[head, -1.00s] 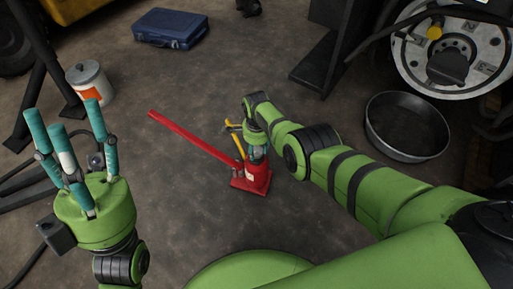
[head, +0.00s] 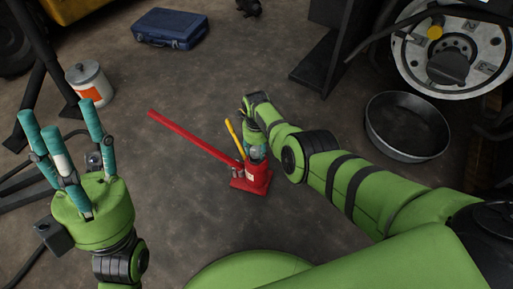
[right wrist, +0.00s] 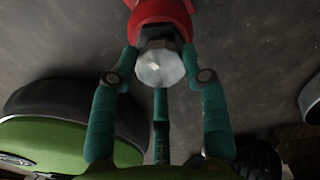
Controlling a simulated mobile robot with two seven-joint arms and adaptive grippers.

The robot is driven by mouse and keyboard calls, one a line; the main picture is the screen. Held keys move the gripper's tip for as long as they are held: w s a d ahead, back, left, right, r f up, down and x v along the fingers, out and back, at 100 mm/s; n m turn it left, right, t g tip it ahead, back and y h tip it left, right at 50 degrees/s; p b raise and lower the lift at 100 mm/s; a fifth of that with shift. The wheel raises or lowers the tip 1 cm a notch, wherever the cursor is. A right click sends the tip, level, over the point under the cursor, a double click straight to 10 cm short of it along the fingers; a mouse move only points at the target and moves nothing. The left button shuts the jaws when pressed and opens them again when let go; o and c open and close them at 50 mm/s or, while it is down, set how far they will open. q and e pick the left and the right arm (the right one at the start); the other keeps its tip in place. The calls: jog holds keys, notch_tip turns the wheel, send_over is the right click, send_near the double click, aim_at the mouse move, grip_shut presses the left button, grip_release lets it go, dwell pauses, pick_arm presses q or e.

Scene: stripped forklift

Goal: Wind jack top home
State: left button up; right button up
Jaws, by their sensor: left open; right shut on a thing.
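A red bottle jack (head: 254,179) stands upright on the floor with a long red handle (head: 195,138) reaching to the upper left. In the right wrist view, its red body (right wrist: 160,15) and silvery faceted top (right wrist: 160,68) show between my fingers. My right gripper (head: 257,153) comes down from above and is shut on the jack top; in the right wrist view its teal fingers (right wrist: 160,62) stand around the top. In the head view, the wrist and fingers mostly hide the top. My left gripper (head: 60,118) is open and empty, fingers up, well left of the jack.
A yellow bar (head: 235,138) stands slanted just behind the jack. A black pan (head: 407,127) lies at right, below a large wheel hub (head: 455,50). A blue case (head: 171,28) and a white can (head: 89,83) are further back. Floor around the jack is mostly clear.

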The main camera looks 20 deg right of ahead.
aim_at(257, 150)
jog(key=shift+w+r+m, duration=0.15)
jog(key=shift+r+m, duration=0.05)
jog(key=shift+m, duration=0.5)
jog(key=o, duration=1.2)
jog(key=shift+c, duration=0.2)
jog(key=shift+r, duration=0.1)
notch_tip(257, 150, up, 12)
